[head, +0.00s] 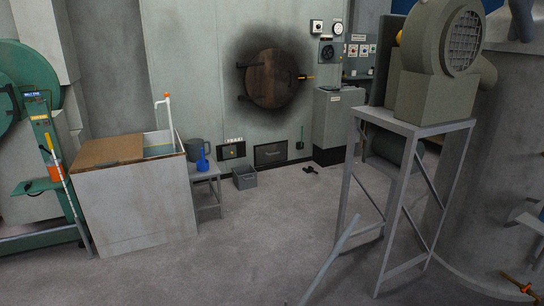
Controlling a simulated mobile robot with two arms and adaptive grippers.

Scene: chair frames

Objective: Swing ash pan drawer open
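Neither of my grippers shows in the head view.
A grey crate (245,178) stands on the floor below the panels, beside a small table (207,189) with a bucket and blue can. A tall metal stand (398,180) carries a blower at right. A water tank (138,205) stands left. The middle floor is mostly clear.

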